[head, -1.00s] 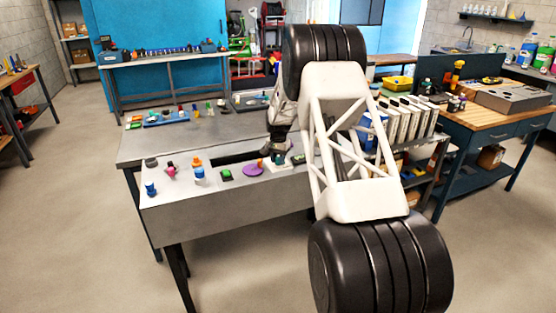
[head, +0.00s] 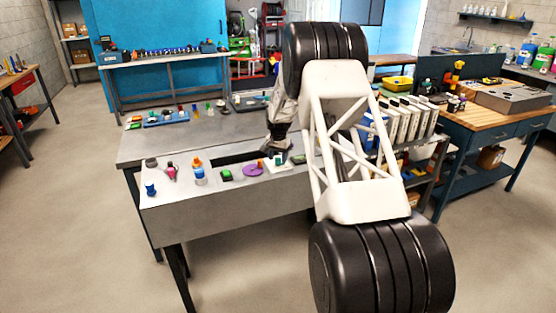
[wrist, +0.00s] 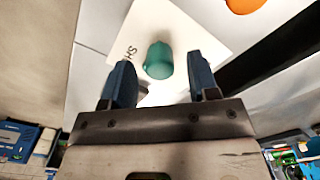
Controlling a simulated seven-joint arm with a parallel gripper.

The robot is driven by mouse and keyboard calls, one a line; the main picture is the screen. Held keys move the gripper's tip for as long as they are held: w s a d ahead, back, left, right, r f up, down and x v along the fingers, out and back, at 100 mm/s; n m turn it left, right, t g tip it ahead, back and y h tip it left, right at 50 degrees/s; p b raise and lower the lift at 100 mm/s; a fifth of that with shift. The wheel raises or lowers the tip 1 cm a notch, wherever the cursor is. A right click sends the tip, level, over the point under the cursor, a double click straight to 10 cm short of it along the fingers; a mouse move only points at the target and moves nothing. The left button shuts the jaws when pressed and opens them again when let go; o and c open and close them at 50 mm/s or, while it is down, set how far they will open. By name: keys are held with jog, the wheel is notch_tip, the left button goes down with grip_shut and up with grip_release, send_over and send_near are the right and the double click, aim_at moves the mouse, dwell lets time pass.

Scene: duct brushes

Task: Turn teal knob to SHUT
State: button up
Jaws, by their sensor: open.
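The teal knob (wrist: 159,60) stands on a white square plate (wrist: 185,25) in the wrist view. Part of a label reading like "SH" shows at the plate's left, beside the knob; the rest cannot be made out. My gripper (wrist: 160,68) is open, with one blue finger on each side of the knob and visible gaps to both. How far the fingertips are above the plate is hard to tell. In the head view the teal knob (head: 279,160) is small on the panel, with my gripper (head: 277,147) close behind it.
An orange part (wrist: 243,4) shows near the plate in the wrist view.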

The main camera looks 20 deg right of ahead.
aim_at(278, 159)
jog(key=shift+r, duration=3.3)
jog(key=shift+s+a+r, duration=0.2)
jog(key=shift+s+r, duration=0.05)
jog(key=shift+r, duration=0.2)
jog(key=s+a+r+n, duration=0.1)
jog(key=s+a+r, duration=0.5)
jog(key=s, duration=0.4)
jog(key=s+a+r+n+t, duration=0.1)
jog(key=s+a+r+n, duration=0.15)
jog(key=s+r, duration=0.6)
jog(key=s+a+r+n, duration=0.1)
jog(key=s+a+r, duration=0.45)
jog(key=s, duration=0.55)
jog(key=s+a+f+n, duration=0.1)
jog(key=s+a, duration=0.1)
jog(key=s, duration=0.9)
jog(key=s+a+f+n+t, duration=0.1)
jog(key=s+a+n, duration=0.1)
jog(key=s, duration=1)
jog(key=s+a+f+n, duration=0.1)
jog(key=s+a, duration=0.2)
jog(key=s, duration=0.9)
jog(key=shift+a+f+t, duration=0.25)
jog(key=shift+a+t, duration=0.05)
jog(key=shift+a, duration=0.05)
